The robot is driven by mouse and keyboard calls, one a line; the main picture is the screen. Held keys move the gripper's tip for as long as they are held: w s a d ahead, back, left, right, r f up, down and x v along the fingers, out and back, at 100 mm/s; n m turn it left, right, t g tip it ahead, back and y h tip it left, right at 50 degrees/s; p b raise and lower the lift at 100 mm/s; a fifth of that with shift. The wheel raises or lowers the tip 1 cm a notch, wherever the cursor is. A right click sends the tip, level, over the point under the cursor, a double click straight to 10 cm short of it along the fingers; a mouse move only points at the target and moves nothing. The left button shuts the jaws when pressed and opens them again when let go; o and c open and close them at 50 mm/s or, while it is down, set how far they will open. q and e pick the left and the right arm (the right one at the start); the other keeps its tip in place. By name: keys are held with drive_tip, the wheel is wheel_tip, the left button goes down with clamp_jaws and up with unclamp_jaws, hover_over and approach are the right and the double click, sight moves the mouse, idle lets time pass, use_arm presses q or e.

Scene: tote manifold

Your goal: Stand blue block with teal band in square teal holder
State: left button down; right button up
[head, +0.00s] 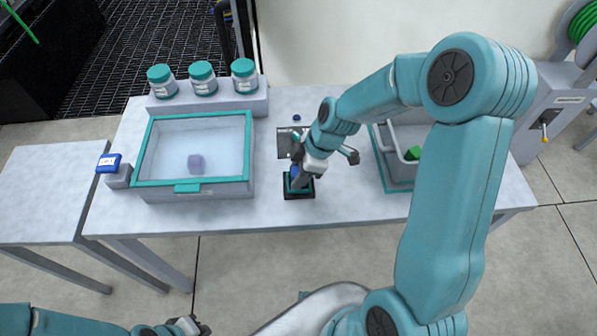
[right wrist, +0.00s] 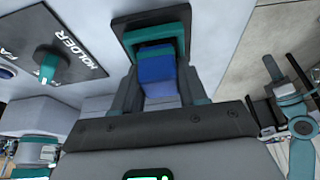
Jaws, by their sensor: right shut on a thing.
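The blue block (right wrist: 157,68) is between the fingers of my right gripper (right wrist: 160,85) in the right wrist view. Its far end is at the square teal holder (right wrist: 128,40), within the teal rim. The gripper hides most of the block. My left gripper (head: 187,326) is at the bottom edge, away from the table, its jaws unclear.
A grey bin (head: 380,150) with a green thing (head: 413,153) is at right. A grey plate (head: 284,142) lies behind the holder.

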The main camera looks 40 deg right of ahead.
drive_tip(key=shift+f, duration=0.25)
drive_tip(key=shift+s, duration=0.1)
